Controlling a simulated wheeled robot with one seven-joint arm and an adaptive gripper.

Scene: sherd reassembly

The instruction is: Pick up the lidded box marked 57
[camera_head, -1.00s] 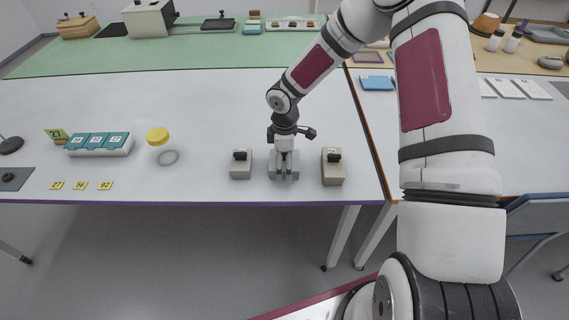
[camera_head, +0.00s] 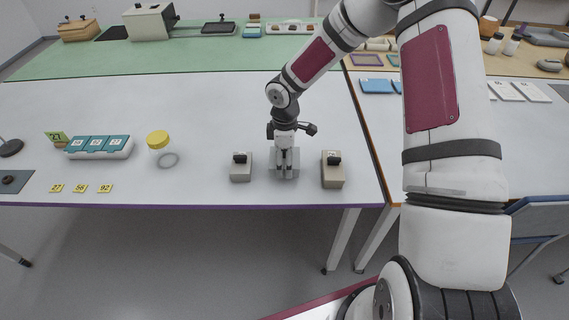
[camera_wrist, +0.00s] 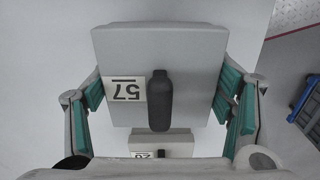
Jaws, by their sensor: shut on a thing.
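The light grey lidded box marked 57 (camera_wrist: 190,60) fills the middle of the wrist view, with a dark handle on its lid and its label upside down. My gripper (camera_wrist: 165,100) has its teal pads on either side of the box and is shut on it. In the head view, my gripper (camera_head: 284,168) points down at the middle grey box (camera_head: 294,161) of a row of three and hides part of it. Whether its bottom clears the table cannot be told.
A smaller box (camera_head: 240,172) stands to the left and a taller box (camera_head: 333,175) to the right, both with dark handles. A yellow-lidded jar (camera_head: 158,140), a teal-topped case (camera_head: 98,146) and yellow number cards (camera_head: 80,188) lie farther left. The table's purple front edge (camera_head: 200,205) is near.

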